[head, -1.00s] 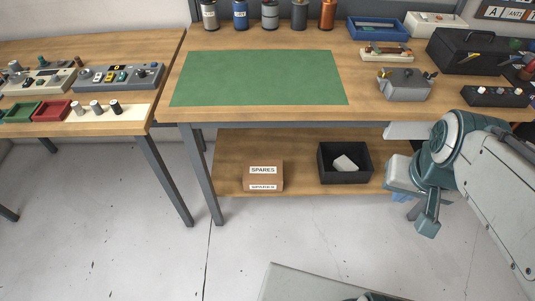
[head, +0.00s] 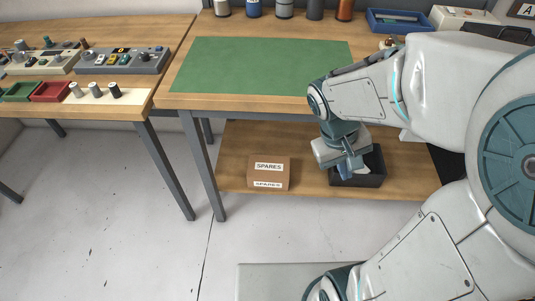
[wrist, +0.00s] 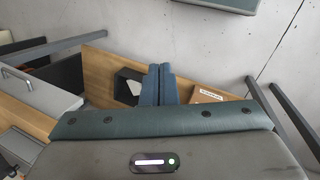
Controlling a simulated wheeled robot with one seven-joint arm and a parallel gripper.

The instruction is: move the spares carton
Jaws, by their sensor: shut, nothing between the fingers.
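The spares carton (head: 269,173) is a small brown box with white SPARES labels. It sits on the wooden lower shelf (head: 228,160) under the bench, left of my gripper. In the wrist view the carton (wrist: 207,94) lies just right of the fingers, partly hidden behind the gripper body. My gripper (head: 346,172) is in front of and over the black bin in the head view, apart from the carton. In the wrist view its blue fingers (wrist: 159,70) are together with nothing between them.
A black open bin (head: 372,178) stands on the shelf right of the carton, with a pale item (wrist: 134,87) in it. Table legs (head: 203,165) stand left of the carton. The bench top with its green mat (head: 255,66) overhangs the shelf. The shelf between carton and bin is clear.

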